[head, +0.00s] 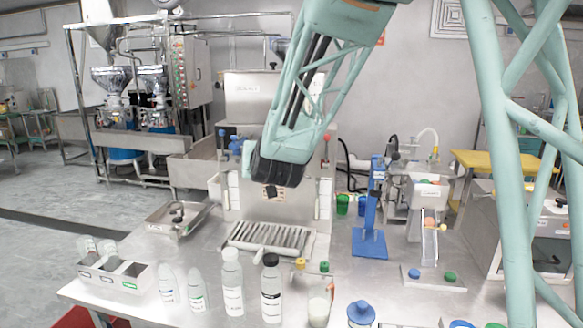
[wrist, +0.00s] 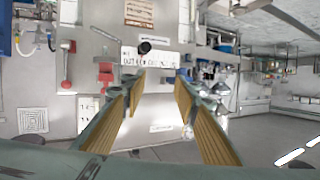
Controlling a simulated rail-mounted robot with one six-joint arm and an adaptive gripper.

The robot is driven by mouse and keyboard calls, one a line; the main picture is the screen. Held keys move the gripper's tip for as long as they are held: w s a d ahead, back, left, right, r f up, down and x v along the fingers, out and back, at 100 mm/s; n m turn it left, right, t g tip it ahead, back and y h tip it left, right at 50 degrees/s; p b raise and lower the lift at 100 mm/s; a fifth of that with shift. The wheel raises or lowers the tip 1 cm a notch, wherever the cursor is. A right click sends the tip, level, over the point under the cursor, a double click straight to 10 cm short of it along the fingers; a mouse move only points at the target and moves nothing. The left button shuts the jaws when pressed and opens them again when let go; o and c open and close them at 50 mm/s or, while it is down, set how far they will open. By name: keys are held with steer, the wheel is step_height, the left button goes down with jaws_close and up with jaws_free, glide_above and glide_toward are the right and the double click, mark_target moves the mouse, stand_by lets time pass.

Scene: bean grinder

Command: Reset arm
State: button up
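My arm, a teal lattice link, comes down from the top centre in the head view and ends in a dark wrist joint in front of the steel coffee machine (head: 240,200). In the head view my gripper's fingers are hidden behind the arm. In the wrist view my gripper (wrist: 161,82) is open. Its two fingers with ribbed yellow-brown pads stand apart, and nothing is between them. Beyond the fingers are the pale machine front, a black round knob (wrist: 145,47) and a white label plate. The gap to the machine is hard to judge.
Several bottles, including a black-capped bottle (head: 271,290), stand along the table's front. A drip grate (head: 268,240) lies below the machine. A blue stand (head: 370,240) and a small dispenser (head: 428,215) are to the right. A steel tray (head: 178,220) is at left.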

steer(key=s+d+r+g+h, duration=0.25)
steer(key=s+d+g, duration=0.25)
steer(key=s+d, duration=1.7)
steer(key=s+d+f+g, duration=0.1)
steer(key=s+d+f, duration=0.1)
steer(key=s, duration=1)
steer(key=s+d+f+g, duration=0.2)
steer(key=s+d, duration=0.2)
steer(key=s, duration=0.8)
steer(key=s+d+f+m+g, duration=0.1)
steer(key=s+d+f+g, duration=0.1)
steer(key=s, duration=1)
steer(key=shift+d+f+h+b, duration=0.35)
steer(key=shift+d+f+b, duration=0.05)
steer(key=shift+f+b, duration=0.1)
steer(key=shift+c, duration=0.9)
